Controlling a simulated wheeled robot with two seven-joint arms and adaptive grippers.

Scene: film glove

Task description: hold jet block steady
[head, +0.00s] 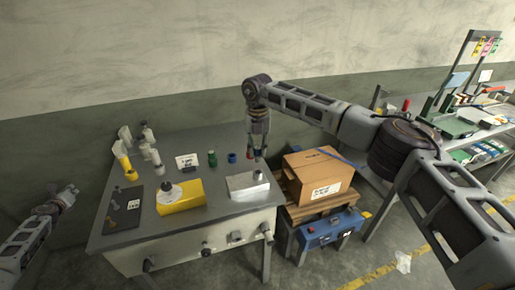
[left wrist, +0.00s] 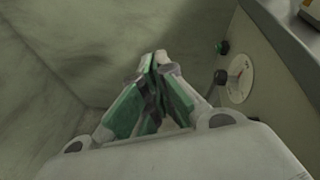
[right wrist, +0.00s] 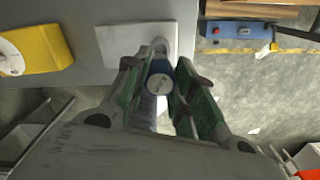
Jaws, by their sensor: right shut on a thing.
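A pale grey block (head: 247,186), likely the jet block, sits near the right end of the workbench. It also shows in the right wrist view (right wrist: 118,46), with a short grey post at its right end. My right gripper (head: 258,152) is above the block's right end. In the right wrist view, my right gripper (right wrist: 160,82) is shut on a blue-ringed cylinder (right wrist: 160,85) with a pale labelled end. Whether the cylinder touches the block is unclear. My left gripper (head: 69,194) is off the bench's left side. Its fingers are together and empty in the left wrist view (left wrist: 155,90).
Green and blue small cylinders (head: 212,158) stand behind. A dark mat (head: 121,210) lies at the bench's left. A cardboard box (head: 318,177) stands right of the bench.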

